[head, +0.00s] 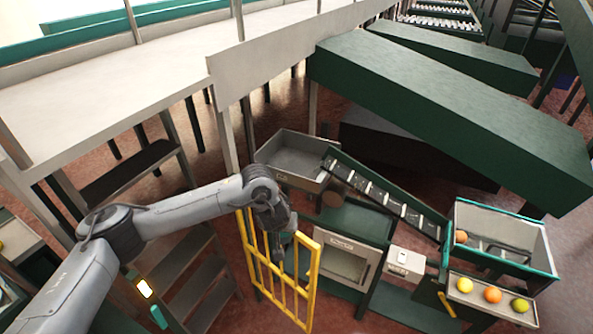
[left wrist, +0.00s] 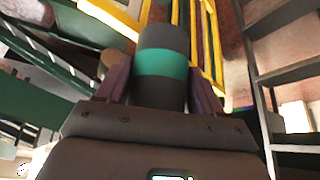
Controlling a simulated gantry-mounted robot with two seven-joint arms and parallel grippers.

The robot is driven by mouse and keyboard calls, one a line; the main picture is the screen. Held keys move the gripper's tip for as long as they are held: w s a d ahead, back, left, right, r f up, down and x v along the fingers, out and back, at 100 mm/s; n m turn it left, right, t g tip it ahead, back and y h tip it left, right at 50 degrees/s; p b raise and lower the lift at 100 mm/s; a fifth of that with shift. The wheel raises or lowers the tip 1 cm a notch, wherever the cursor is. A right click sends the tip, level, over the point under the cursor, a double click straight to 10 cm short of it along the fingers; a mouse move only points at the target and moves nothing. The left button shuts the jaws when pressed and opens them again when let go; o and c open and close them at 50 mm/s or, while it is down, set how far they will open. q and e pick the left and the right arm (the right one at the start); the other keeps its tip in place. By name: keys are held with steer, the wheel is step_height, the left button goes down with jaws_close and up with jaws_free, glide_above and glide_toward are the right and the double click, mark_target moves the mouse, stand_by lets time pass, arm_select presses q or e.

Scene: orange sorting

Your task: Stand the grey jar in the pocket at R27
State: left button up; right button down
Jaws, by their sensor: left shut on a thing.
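My left gripper (head: 280,245) hangs at the end of the left arm, beside a yellow barred gate. In the left wrist view the left gripper (left wrist: 162,88) is shut on a dark grey jar (left wrist: 162,42) with a teal band around its middle. One finger lies on each side of the jar, and its far end points away from the palm. In the head view I cannot make out the jar clearly behind the wrist. I cannot identify the pocket at R27 in either view. My right gripper is not in view.
The yellow gate (head: 313,280) stands close to the gripper, with stairs (head: 185,270) to its left. A grey bin (head: 290,155), a sloping conveyor (head: 385,197) and a green-rimmed crate (head: 500,215) stand to the right. A tray (head: 462,297) holds several citrus fruits.

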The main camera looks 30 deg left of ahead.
arm_select(q)
steer(key=shift+w+a+f+y+b, duration=0.15)
steer(key=shift+a+f+y+b, duration=0.15)
steer(key=shift+a+f+b, duration=0.45)
steer(key=shift+a+f+n+t+b, duration=0.15)
steer(key=shift+f+n+t+b, duration=0.15)
steer(key=shift+f+t+b, duration=0.3)
